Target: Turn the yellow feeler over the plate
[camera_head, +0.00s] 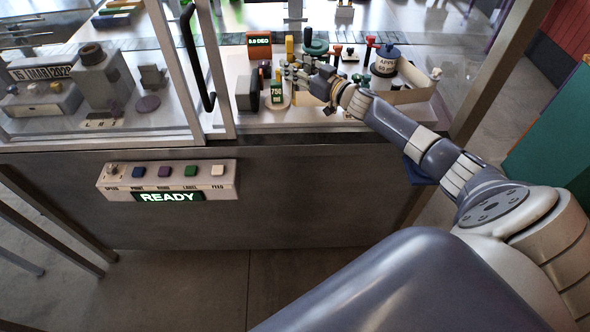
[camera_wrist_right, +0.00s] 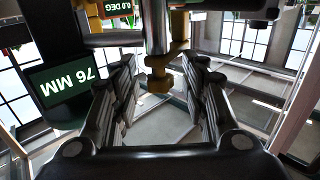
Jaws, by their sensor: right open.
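The yellow feeler (camera_head: 289,45) stands upright near a small red-orange block with a "0.0 DEG" display (camera_head: 259,40) in the head view. In the right wrist view a yellow crank-shaped part (camera_wrist_right: 160,80), which looks like the feeler, hangs beside a dark post, in the gap ahead of the fingers. My right gripper (camera_wrist_right: 160,100) is open, its two fingers apart on either side; I cannot tell whether it touches the yellow part. In the head view the right gripper (camera_head: 300,74) reaches into the cabinet close to the feeler. I cannot make out the plate clearly.
A dark "76 MM" display (camera_wrist_right: 55,82) is close on the left in the wrist view. Red-handled parts (camera_head: 369,46) and a labelled pot (camera_head: 385,61) stand right of my gripper. A cabinet door frame with a black handle (camera_head: 197,60) is at left. A "READY" button panel (camera_head: 168,180) is below.

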